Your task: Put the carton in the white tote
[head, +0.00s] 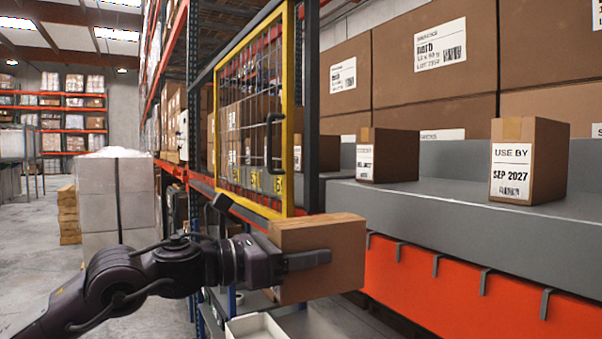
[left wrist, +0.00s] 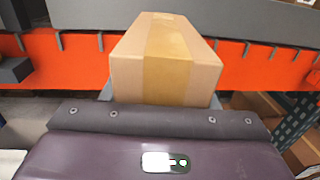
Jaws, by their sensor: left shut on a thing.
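A plain brown carton (head: 322,254) is held in the air by my left gripper (head: 308,260), just in front of the orange shelf beam. In the left wrist view the carton (left wrist: 166,62) shows a tan tape strip along its top and near face, with the gripper shut around it. The white tote (head: 256,327) shows only in part at the bottom of the head view, below the carton. My right gripper is not in view.
Two labelled cartons, one marked "USE BY SEP 2027" (head: 528,160) and a smaller one (head: 387,155), stand on the grey ledge (head: 470,216). An orange beam (head: 470,290) runs below it. A yellow-framed mesh gate (head: 288,110) stands behind the held carton.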

